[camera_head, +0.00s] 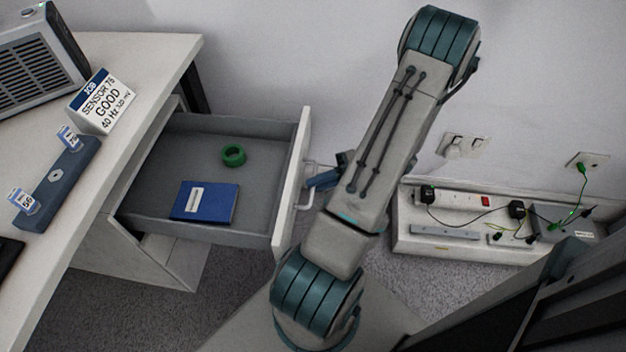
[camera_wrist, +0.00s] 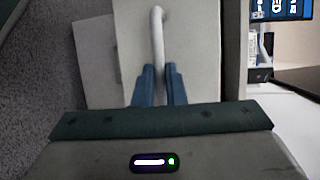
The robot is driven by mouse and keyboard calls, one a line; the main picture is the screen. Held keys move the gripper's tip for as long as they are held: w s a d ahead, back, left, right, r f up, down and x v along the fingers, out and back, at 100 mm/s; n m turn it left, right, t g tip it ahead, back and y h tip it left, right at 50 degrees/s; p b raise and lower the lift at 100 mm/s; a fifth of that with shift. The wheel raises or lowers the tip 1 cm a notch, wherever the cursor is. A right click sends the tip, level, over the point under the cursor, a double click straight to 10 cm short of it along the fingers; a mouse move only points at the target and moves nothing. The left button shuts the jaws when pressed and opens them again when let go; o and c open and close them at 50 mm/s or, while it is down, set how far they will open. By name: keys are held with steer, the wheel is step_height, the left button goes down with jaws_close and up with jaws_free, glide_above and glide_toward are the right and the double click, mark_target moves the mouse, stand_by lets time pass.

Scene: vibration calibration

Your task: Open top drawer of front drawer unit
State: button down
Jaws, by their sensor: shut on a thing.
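The top drawer (camera_head: 262,223) of the drawer unit under the desk stands pulled well out, its inside in plain view. A green ring-shaped roll (camera_head: 233,156) and a blue book (camera_head: 190,201) with a white label lie in it. The drawer's pale front panel (camera_head: 291,186) carries a white bar handle (camera_wrist: 157,35). My gripper (camera_head: 318,180) is at this handle, and in the wrist view its two blue fingers (camera_wrist: 159,70) are closed around the lower part of the handle. My arm hides part of the gripper in the head view.
A white desk (camera_head: 150,70) stands at left, with a sign box (camera_head: 103,104), a grey speaker-like device (camera_head: 38,68) and a sensor holder (camera_head: 58,182) on it. A tray (camera_head: 409,240) with a power strip and cables lies at right by the wall. Carpet shows below the drawer.

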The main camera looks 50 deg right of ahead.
steer(key=c, duration=1.5)
jaws_free()
steer(key=shift+d, duration=0.1)
steer(key=p+v, duration=0.2)
steer(key=v, duration=1.1)
steer(key=shift+s+d+p, duration=0.15)
steer(key=shift+d+p, duration=0.1)
steer(key=shift+p, duration=0.05)
steer(key=shift+r, duration=0.15)
steer(key=w+a+r+n+g+h+p, duration=0.1)
steer(key=w+a+r+g+h+p, duration=0.15)
steer(key=w+a+r+p, duration=0.4)
steer(key=w+a+r+n+g+h+p, duration=0.1)
steer(key=a+r+g+p, duration=0.2)
steer(key=r, duration=0.6)
steer(key=w+a+r+n+g+h+p, duration=0.25)
steer(key=w+a+r+g, duration=0.2)
steer(key=r, duration=0.35)
steer(key=s+a+r+n+t+h+p, duration=0.1)
steer(key=a+r+t+h+p, duration=0.3)
steer(key=a+r+p, duration=1)
steer(key=a+r+n+h, duration=0.1)
steer(key=a+r+h, duration=0.2)
steer(key=a+r, duration=0.2)
step_height(320, 180, up, 3)
steer(key=shift+s+a+r+t+h, duration=0.2)
steer(key=shift+t+h, duration=0.1)
